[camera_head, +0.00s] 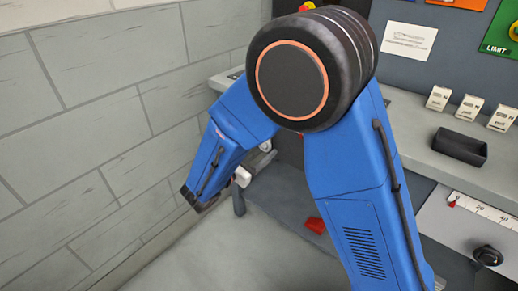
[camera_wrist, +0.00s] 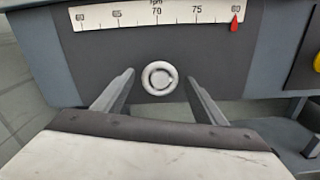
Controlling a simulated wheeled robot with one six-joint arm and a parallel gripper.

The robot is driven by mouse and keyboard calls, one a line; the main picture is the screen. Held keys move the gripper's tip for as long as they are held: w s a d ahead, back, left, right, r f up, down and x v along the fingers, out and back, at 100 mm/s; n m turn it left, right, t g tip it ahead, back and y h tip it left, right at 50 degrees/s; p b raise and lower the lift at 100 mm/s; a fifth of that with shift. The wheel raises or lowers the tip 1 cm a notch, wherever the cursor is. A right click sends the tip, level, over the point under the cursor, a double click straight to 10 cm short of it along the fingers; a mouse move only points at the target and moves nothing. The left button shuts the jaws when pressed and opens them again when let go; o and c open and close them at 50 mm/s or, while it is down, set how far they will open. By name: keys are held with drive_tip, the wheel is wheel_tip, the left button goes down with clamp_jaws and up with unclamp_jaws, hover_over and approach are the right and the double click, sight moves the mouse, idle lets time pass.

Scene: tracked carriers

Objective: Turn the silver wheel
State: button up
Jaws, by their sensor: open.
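The silver wheel (camera_wrist: 159,77) is a small round knob with a pale ring, set on a dark grey panel in the wrist view. A white scale (camera_wrist: 115,16) marked rpm, from 60 to 80, runs above it, and its red pointer (camera_wrist: 235,23) stands at 80. My gripper (camera_wrist: 159,80) is open, with one finger to the left and one to the right of the wheel in the picture. I cannot tell whether the fingers touch it. In the head view my blue arm covers most of this area, and I cannot make out the wheel there.
In the head view a black knob (camera_head: 487,255) sits below another scale (camera_head: 490,212) at right. A black tray (camera_head: 460,146) and several small cards stand on the grey shelf (camera_head: 410,122). A block wall (camera_head: 90,100) is close on the left.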

drive_tip(key=c, duration=1.1)
drive_tip(key=shift+o, duration=0.3)
drive_tip(key=shift+m, duration=0.4)
drive_tip(key=m, duration=0.3)
drive_tip(key=shift+m, duration=0.3)
drive_tip(key=m, duration=0.4)
drive_tip(key=shift+m, duration=0.3)
drive_tip(key=m, duration=0.8)
drive_tip(key=shift+f+m, duration=0.1)
drive_tip(key=shift+m, duration=0.2)
